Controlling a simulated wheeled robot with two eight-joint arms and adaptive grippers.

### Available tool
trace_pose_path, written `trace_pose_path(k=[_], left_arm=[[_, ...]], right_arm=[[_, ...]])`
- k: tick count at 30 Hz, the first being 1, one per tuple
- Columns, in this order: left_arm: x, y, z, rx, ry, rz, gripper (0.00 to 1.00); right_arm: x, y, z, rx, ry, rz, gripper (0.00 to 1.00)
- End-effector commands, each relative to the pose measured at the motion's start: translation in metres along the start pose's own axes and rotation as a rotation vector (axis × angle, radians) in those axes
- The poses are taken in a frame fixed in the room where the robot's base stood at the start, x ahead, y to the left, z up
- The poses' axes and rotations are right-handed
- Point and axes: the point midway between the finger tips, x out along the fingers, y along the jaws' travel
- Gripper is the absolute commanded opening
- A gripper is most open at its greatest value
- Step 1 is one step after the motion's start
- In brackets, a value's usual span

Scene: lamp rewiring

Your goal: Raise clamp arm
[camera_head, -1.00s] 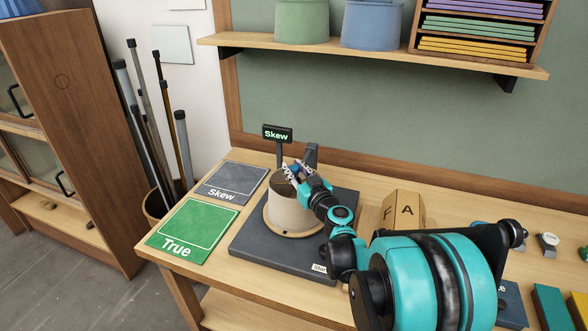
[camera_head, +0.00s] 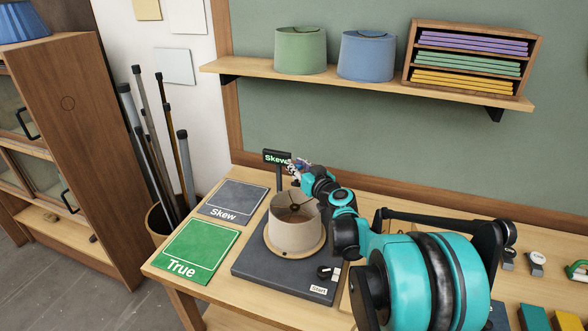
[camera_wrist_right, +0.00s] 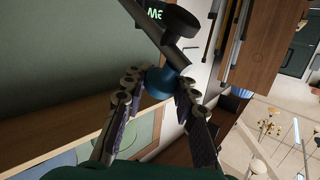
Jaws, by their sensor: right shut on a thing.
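In the right wrist view the gripper's fingers (camera_wrist_right: 158,84) are shut on a blue knob (camera_wrist_right: 160,79) at the end of the dark clamp arm (camera_wrist_right: 174,54). In the head view the clamp arm is mostly hidden behind the gripper. The lampshade stands upright on a round wooden disc on a dark base (camera_head: 262,270) with a "Start" label. The shade's open top is clear of the gripper. My left gripper is not in view.
A grey "Skew" mat (camera_head: 232,198) and a green "True" mat (camera_head: 197,248) lie left of the base. A shelf (camera_head: 350,82) with green and blue shades and a sorter hangs above. My right arm covers much of the table's right side.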

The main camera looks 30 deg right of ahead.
Motion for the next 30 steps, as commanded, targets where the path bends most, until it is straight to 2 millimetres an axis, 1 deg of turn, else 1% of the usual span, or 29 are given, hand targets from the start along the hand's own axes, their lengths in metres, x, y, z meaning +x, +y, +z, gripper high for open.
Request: trace_pose_path(k=[1, 6, 12, 22, 30], left_arm=[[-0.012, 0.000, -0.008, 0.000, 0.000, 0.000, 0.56], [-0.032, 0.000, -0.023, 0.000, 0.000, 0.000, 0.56], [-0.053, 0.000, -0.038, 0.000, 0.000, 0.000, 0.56], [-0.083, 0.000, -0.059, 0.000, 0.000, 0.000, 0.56], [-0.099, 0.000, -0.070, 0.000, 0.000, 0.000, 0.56]], right_arm=[[0.002, 0.006, -0.015, 0.028, -0.031, 0.008, 0.00], [0.015, 0.020, -0.035, 0.143, -0.147, 0.008, 0.00], [0.033, 0.038, -0.053, 0.279, -0.281, 0.008, 0.00], [0.066, 0.072, -0.071, 0.502, -0.502, 0.009, 0.00], [0.087, 0.093, -0.073, 0.660, -0.658, 0.009, 0.00]])
